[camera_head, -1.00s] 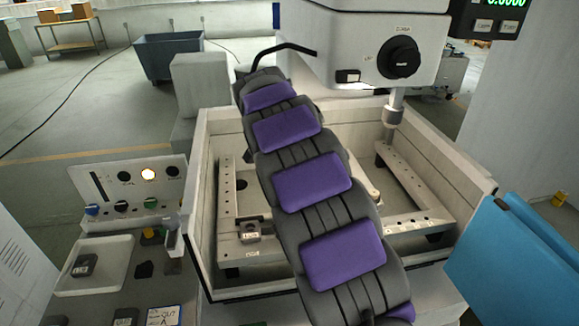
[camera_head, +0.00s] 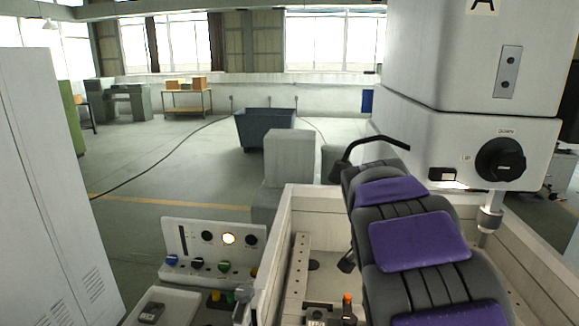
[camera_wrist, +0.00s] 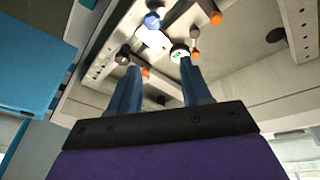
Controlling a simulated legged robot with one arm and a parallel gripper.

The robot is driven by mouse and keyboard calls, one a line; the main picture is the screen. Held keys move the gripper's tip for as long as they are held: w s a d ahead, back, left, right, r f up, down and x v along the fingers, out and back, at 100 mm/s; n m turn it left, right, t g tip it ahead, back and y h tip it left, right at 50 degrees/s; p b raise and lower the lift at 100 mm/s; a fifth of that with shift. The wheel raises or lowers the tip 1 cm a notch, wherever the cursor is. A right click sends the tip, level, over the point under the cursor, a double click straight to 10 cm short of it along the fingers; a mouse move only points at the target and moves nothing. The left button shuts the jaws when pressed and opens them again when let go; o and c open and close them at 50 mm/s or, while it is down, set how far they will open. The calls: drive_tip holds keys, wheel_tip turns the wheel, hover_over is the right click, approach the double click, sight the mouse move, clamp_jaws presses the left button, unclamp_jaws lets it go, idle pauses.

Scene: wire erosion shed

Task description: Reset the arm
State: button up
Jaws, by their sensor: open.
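My arm (camera_head: 420,240), dark with purple pads, reaches over the pale machine tank (camera_head: 275,245) in the head view. My gripper (camera_wrist: 160,68) shows in the wrist view as two blue fingers set apart, with nothing seen held between them. Beyond the fingertips are small fittings with blue, orange and white ends, including a round white piece with a green face (camera_wrist: 179,54) close to the right fingertip. I cannot tell if it touches. The gripper's fingers cannot be made out in the head view.
The machine head (camera_head: 455,140) with its black knob stands close to the right of my arm. A control panel (camera_head: 212,250) with a lit lamp and a white tray (camera_head: 165,308) are at front left. A pale cabinet (camera_head: 50,190) stands far left. Open floor lies behind.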

drive_tip(key=s+a+f+n+g+y, duration=0.1)
drive_tip(key=s+a+f+n, duration=0.1)
drive_tip(key=s, duration=1)
drive_tip(key=s+a+f+n+g+y, duration=0.1)
drive_tip(key=s+a+f+n, duration=0.2)
drive_tip(key=s, duration=0.9)
drive_tip(key=s+a+f+n+g+y, duration=0.1)
drive_tip(key=s+n, duration=0.3)
drive_tip(key=s, duration=0.8)
drive_tip(key=shift+s+a+f, duration=0.25)
drive_tip(key=shift+a+f, duration=0.45)
drive_tip(key=shift+f, duration=0.2)
